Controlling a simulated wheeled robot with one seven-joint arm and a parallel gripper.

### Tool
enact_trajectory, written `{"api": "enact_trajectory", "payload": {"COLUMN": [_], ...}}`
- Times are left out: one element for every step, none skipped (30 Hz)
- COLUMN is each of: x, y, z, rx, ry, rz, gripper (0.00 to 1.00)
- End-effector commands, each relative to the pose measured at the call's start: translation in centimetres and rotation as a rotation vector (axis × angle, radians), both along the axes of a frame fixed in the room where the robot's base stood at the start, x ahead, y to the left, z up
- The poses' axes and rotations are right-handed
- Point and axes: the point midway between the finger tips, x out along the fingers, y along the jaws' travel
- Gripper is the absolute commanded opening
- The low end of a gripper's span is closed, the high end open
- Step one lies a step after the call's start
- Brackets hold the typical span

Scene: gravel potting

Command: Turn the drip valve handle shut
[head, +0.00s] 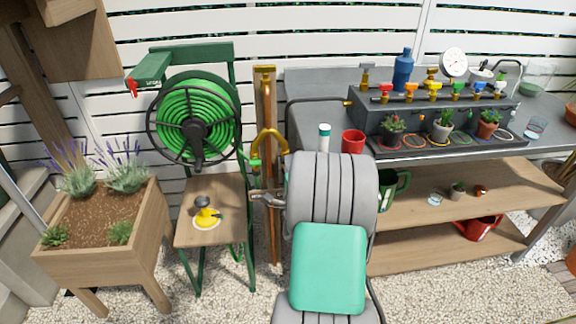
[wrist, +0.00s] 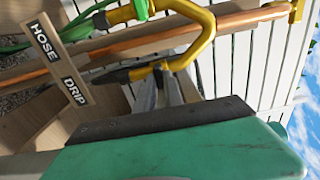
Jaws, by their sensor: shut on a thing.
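The drip valve (wrist: 140,73) is in the wrist view beside the DRIP label, on the lower end of the yellow bent pipe (wrist: 205,40). Its dark lever handle (wrist: 108,77) points to the left there. My gripper (wrist: 163,76) is shut on the drip valve handle; the fingers partly hide the grip. In the head view my gripper (head: 258,195) reaches left to the copper pipe, just below the yellow bent pipe (head: 270,143). The drip handle is too small to make out there.
The label board (wrist: 60,62) reads HOSE and DRIP. A green handle (wrist: 141,8) sits by the HOSE end. The hose reel (head: 195,118) and a small wooden shelf (head: 212,235) stand left. The potting bench (head: 480,165) stands right.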

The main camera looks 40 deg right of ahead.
Motion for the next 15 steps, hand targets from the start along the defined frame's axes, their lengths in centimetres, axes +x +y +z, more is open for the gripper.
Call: {"api": "enact_trajectory", "payload": {"x": [0.08,0.08,0.08,0.08,0.08,0.08,0.08,0.07,0.05,0.04,0.03,0.01,0.00,-0.01,-0.03], "y": [0.10,0.10,0.10,0.10,0.10,0.10,0.10,0.08,0.06,0.04,0.02,-0.01,-0.02,-0.03,-0.04], "z": [0.02,0.02,0.02,0.02,0.02,0.02,0.02,0.02,0.02,0.02,0.01,0.01,0.01,0.01,0.01], "rx": [0.003,0.002,0.002,0.002,0.002,0.002,0.002,0.002,0.002,0.002,0.002,0.001,0.001,0.001,0.001], "ry": [-0.002,-0.002,-0.002,-0.002,-0.002,-0.002,-0.002,-0.002,-0.001,-0.001,-0.001,-0.001,-0.001,-0.001,-0.001], "rz": [0.003,0.003,0.003,0.003,0.003,0.003,0.003,0.002,0.002,0.001,0.001,0.000,0.000,0.000,-0.001], "gripper": [0.00,0.00,0.00,0.00,0.00,0.13,0.16,0.18,0.22,0.24,0.26,0.30,0.32,0.34,0.34]}}
